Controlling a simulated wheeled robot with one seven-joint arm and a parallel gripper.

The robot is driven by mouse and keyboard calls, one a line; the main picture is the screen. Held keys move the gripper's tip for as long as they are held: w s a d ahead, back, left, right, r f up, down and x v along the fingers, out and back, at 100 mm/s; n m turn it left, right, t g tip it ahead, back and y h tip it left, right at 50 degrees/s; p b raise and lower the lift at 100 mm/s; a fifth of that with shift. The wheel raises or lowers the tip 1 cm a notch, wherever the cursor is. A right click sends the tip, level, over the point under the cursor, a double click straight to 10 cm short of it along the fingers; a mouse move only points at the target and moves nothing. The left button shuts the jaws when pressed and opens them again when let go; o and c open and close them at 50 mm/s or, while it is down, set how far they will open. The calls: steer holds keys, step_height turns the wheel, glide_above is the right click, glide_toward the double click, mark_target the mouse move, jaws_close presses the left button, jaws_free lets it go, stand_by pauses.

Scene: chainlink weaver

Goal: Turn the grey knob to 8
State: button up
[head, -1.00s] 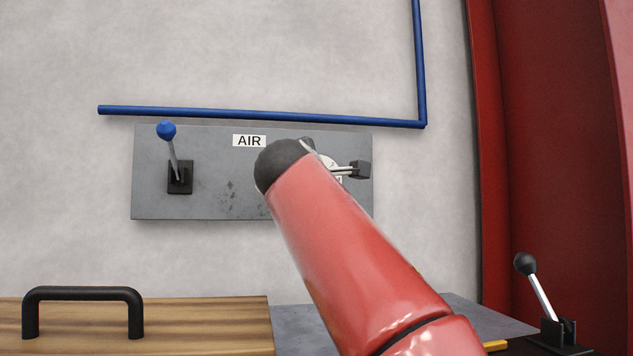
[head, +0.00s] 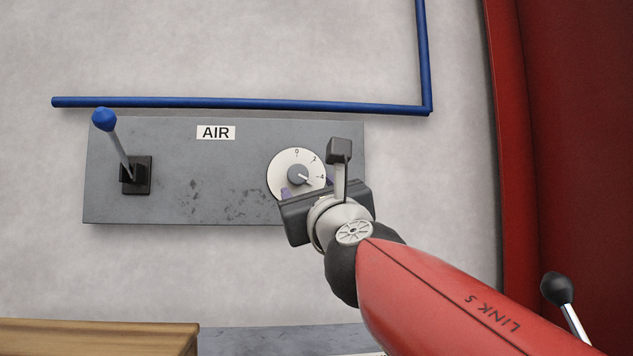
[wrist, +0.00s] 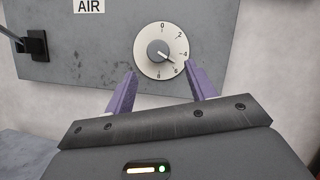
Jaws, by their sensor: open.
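The grey knob (head: 298,174) is a small round knob on a white dial at the right of the grey AIR panel. In the wrist view the knob (wrist: 161,51) has its pointer toward the lower right, close to the 4 mark. The 8 (wrist: 158,73) shows near the dial's bottom. My gripper (head: 305,190) is just below and in front of the dial in the head view. In the wrist view its purple fingers (wrist: 159,76) are open and empty, spread below the dial on either side. I see no contact with the knob.
A blue-tipped lever (head: 104,120) stands at the panel's left. A blue pipe (head: 240,103) runs just above the panel (head: 225,180). A black-knobbed lever (head: 557,288) stands at lower right, beside a red wall (head: 575,150). The panel between lever and dial is clear.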

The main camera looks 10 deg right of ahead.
mark_target(295, 177)
steer(key=p+x, duration=0.1)
steer(key=x, duration=0.6)
steer(key=shift+w+a+p, duration=0.2)
steer(key=shift+w+p, duration=0.1)
steer(key=shift+p, duration=0.1)
steer(key=shift+c, duration=0.2)
steer(key=c, duration=0.9)
steer(key=shift+m, duration=0.4)
steer(key=m+h, duration=0.2)
steer(key=m, duration=0.2)
steer(key=m+h+b, duration=0.1)
steer(key=m+h, duration=0.1)
steer(key=m, duration=0.2)
steer(key=shift+a+f+h, duration=0.1)
steer(key=shift+a+h, duration=0.1)
steer(key=shift+h, duration=0.2)
steer(key=m+h, duration=0.2)
steer(key=m, duration=0.2)
steer(key=m+g+h, duration=0.1)
steer(key=m+h, duration=0.1)
steer(key=m, duration=0.2)
steer(key=shift+a+m, duration=0.2)
steer(key=shift+m, duration=0.2)
steer(key=shift+r+m, duration=0.2)
steer(key=shift+m, duration=0.1)
